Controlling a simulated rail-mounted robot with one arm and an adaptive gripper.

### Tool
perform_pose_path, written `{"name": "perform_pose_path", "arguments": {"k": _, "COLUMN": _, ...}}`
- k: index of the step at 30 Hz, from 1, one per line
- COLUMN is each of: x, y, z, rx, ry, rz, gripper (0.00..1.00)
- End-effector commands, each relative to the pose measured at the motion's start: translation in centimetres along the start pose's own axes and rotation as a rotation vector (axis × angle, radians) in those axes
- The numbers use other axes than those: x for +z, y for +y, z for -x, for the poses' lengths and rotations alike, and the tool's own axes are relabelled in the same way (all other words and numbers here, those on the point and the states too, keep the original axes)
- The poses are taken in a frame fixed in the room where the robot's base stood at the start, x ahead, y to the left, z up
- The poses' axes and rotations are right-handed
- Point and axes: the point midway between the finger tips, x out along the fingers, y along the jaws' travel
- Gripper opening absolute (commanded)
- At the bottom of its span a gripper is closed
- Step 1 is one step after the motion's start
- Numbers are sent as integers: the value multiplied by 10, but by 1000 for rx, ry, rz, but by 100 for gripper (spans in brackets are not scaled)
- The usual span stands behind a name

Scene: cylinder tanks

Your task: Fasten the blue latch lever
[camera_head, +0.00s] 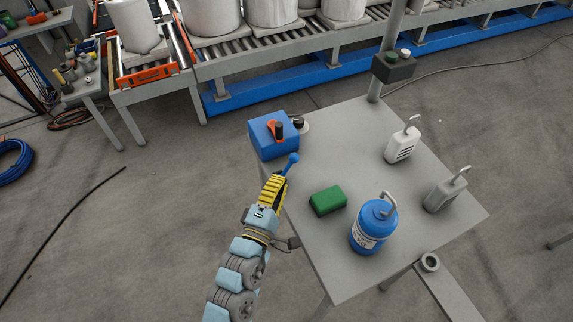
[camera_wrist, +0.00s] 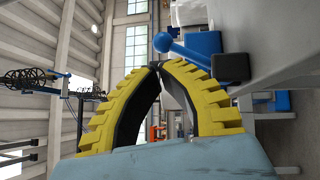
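The blue latch lever (camera_head: 290,164) has a round ball end and sits at the table's left edge in the head view. In the wrist view its ball and shaft (camera_wrist: 187,50) run from upper middle toward a dark mount on the right. My gripper (camera_head: 279,176) has yellow ribbed fingers and lies right below the lever in the head view. In the wrist view the gripper's fingertips (camera_wrist: 156,66) come together, with no object seen between them. The lever is just past the tips; I cannot tell whether they touch it.
The grey table (camera_head: 320,260) holds a blue box (camera_head: 264,144) with an orange handle, a green block (camera_head: 327,201), a blue canister (camera_head: 372,232), and white (camera_head: 402,147) and grey (camera_head: 443,194) hooked containers. A post with a button box (camera_head: 394,66) stands at the back. A conveyor with white tanks lies beyond.

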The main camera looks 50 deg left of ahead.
Motion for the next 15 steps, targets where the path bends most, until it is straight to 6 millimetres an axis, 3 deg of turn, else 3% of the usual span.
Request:
{"name": "perform_pose_path", "arguments": {"k": 6, "x": 1, "y": 1, "z": -26, "rx": 3, "ry": -2, "rz": 1, "gripper": 0}}
{"name": "perform_pose_path", "arguments": {"k": 15, "x": 1, "y": 1, "z": -47, "rx": 3, "ry": -1, "rz": 0, "gripper": 0}}
